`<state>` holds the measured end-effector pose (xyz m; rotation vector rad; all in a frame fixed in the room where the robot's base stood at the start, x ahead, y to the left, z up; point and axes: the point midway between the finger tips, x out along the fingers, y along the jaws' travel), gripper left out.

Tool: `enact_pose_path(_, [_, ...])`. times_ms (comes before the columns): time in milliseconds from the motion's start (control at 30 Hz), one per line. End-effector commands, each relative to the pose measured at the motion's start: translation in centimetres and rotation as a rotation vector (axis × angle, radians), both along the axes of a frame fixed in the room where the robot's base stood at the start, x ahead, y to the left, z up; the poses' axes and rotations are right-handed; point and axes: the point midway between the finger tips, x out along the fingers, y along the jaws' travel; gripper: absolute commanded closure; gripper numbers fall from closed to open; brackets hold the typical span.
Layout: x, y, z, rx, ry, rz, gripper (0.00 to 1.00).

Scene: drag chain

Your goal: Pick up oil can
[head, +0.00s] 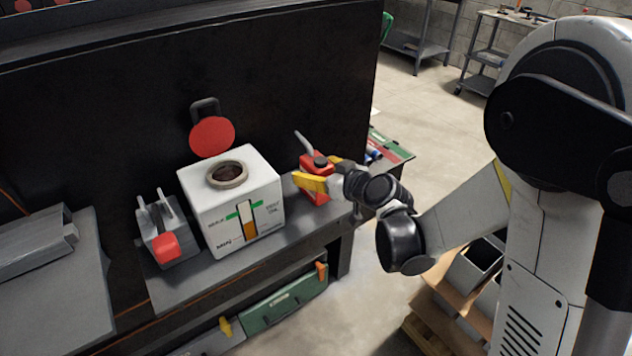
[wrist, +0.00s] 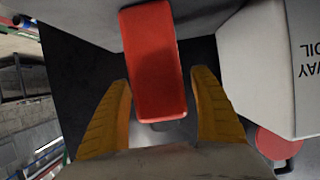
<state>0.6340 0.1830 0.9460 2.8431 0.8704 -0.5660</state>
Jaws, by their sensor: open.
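The oil can (head: 318,177) is red with a dark cap and a grey spout. It stands at the right end of the grey shelf (head: 290,240), beside the white way-oil box. My gripper (head: 312,182) is at the can, with its yellow fingers around the can's body in the head view. In the wrist view the red can (wrist: 153,60) lies between the two yellow fingers of my gripper (wrist: 163,95). A dark gap shows on each side between finger and can, so the fingers are open and not pressed on it. The can's far side is hidden.
The white way-oil box (head: 232,200) stands just left of the can and also fills the right of the wrist view (wrist: 270,65). A grey device with a red knob (head: 165,246) sits further left. A dark panel (head: 300,80) rises behind.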

Motion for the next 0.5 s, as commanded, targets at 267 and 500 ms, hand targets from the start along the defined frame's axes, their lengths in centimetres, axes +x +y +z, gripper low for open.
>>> enact_pose_path(267, [0.00,0.00,0.10,0.000,0.000,0.000,0.53])
enact_pose_path(500, [-0.01,-0.01,0.09,0.000,0.000,0.000,0.94])
